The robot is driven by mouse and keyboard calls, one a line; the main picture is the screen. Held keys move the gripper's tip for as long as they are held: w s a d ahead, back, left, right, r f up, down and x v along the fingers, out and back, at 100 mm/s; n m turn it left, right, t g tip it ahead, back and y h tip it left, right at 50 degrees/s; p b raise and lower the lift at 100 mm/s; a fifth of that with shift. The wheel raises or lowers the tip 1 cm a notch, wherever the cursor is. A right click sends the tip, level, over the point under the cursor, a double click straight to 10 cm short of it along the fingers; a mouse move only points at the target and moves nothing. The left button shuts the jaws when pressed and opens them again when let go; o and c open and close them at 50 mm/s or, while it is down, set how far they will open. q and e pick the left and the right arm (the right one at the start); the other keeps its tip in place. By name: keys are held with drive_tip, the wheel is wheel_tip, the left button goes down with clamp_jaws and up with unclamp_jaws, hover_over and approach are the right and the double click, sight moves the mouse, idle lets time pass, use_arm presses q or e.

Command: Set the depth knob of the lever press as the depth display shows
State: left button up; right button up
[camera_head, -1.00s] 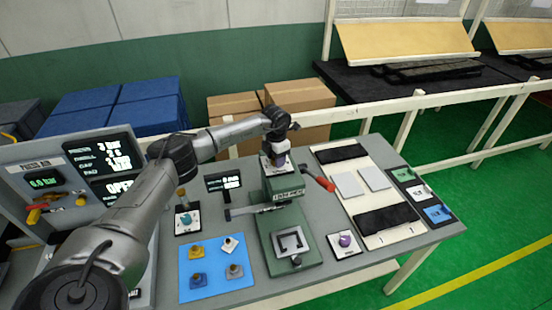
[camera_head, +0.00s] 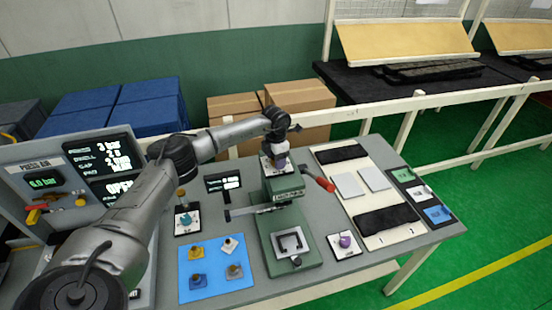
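The green lever press (camera_head: 284,222) stands in the middle of the grey table, with a red-handled lever (camera_head: 318,179) to the right of its head. A small black depth display (camera_head: 222,183) stands just left of the press; its white digits are too small to read. My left gripper (camera_head: 275,164) points down at the top of the press head. Its fingertips and the depth knob under them cannot be made out, so I cannot tell whether it touches or grips the knob. My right gripper is out of view.
A blue mat (camera_head: 216,284) with several small parts lies front left of the press. A teal knob plate (camera_head: 187,220) is left and a purple knob plate (camera_head: 345,243) right. A cream board (camera_head: 392,236) with dark and grey pads lies further right. A control panel (camera_head: 70,184) stands left.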

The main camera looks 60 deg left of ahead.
use_arm(q)
drive_tip(key=shift+o, duration=0.8)
drive_tip(key=shift+r, duration=0.1)
wheel_tip(320, 180, up, 14)
drive_tip(key=b, duration=0.1)
drive_tip(key=shift+b, duration=0.35)
